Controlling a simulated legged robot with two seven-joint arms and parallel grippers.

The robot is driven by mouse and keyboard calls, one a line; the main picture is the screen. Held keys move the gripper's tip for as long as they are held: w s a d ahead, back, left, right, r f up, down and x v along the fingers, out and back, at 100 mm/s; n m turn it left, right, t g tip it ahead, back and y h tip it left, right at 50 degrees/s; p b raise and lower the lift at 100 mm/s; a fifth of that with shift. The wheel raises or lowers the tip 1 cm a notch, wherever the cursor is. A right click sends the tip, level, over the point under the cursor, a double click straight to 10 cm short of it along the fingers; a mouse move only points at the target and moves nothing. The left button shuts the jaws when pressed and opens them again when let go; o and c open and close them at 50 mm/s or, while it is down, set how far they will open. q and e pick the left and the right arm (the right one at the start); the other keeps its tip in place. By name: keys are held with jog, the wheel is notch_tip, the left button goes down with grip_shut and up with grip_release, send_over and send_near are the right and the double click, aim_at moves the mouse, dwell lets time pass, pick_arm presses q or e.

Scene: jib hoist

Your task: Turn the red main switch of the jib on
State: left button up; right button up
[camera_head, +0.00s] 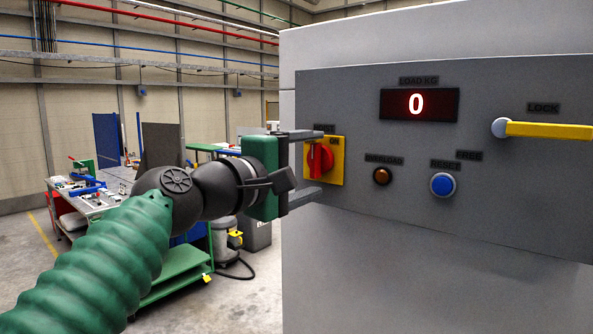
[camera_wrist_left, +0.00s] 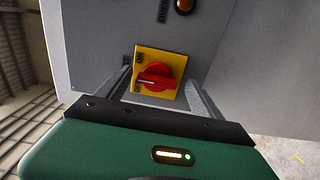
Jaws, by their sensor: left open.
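The red main switch (camera_head: 319,159) is a red rotary knob on a yellow square plate (camera_head: 338,172), at the left end of the grey control panel (camera_head: 350,100). My left gripper (camera_head: 318,163) is open, with one finger above and one below the knob in the head view. In the left wrist view the knob (camera_wrist_left: 155,76) sits between the two spread fingers, near their tips. I cannot tell whether either finger touches it. The knob's grip bar lies roughly crosswise between the fingers in the wrist view. The label above the plate is partly hidden by a finger. My right gripper is not in view.
The panel also carries a load display (camera_head: 419,105) reading 0, a dark orange lamp (camera_head: 382,176), a blue reset button (camera_head: 442,184) and a yellow lock lever (camera_head: 545,130). A workbench (camera_head: 95,200) and a green cart (camera_head: 175,270) stand behind my left arm.

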pick_arm(q)
jog(key=b+v, duration=0.5)
jog(key=v, duration=1.2)
jog(key=shift+b, duration=0.3)
jog(key=shift+w, duration=0.15)
